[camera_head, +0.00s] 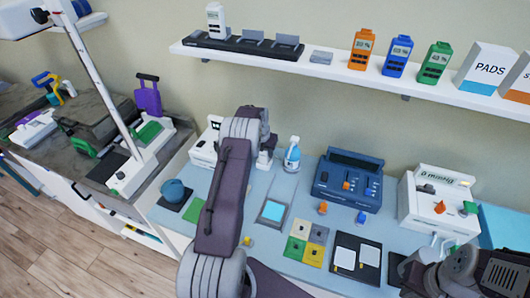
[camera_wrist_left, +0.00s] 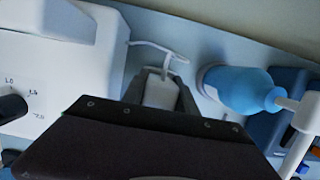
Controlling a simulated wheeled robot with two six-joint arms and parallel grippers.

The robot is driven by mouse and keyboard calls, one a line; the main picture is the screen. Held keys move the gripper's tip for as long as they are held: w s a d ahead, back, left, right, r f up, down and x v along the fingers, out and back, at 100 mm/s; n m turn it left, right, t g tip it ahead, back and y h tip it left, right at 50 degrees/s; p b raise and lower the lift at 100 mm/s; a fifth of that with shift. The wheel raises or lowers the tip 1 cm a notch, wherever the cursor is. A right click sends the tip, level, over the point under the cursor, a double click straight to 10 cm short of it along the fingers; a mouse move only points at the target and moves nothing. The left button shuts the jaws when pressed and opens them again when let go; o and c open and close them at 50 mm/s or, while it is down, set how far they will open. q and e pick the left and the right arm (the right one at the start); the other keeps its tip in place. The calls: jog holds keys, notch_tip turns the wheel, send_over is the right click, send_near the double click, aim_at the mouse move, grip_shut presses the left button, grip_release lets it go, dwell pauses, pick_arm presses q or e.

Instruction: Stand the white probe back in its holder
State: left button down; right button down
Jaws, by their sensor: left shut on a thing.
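My left gripper (camera_head: 267,145) is at the back of the blue-topped counter, between a white device and a bottle. In the left wrist view its dark fingers (camera_wrist_left: 160,96) are shut on the white probe (camera_wrist_left: 160,91). A thin white cable (camera_wrist_left: 150,45) runs from the white device (camera_wrist_left: 60,75) to near the probe. In the head view a white piece (camera_head: 264,161) shows just below the gripper; I cannot tell whether it is probe or holder. The holder is not clearly visible. My right arm's dark end (camera_head: 465,275) is at the lower right; its fingertips cannot be made out.
A blue-and-white bottle (camera_head: 292,154) stands close right of the left gripper. A blue console (camera_head: 348,182) and a white unit with knobs (camera_head: 438,205) stand further right. Coloured squares (camera_head: 306,241) lie in front. A wall shelf (camera_head: 330,70) hangs above.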

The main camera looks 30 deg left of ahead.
pick_arm(q)
jog(key=shift+f, duration=0.4)
dwell(0.4)
jog(key=shift+c, duration=2)
grip_release()
jog(key=shift+r, duration=0.15)
jog(key=shift+r+p, duration=2.35)
jog(key=shift+r, duration=1.1)
jog(key=shift+f, duration=0.1)
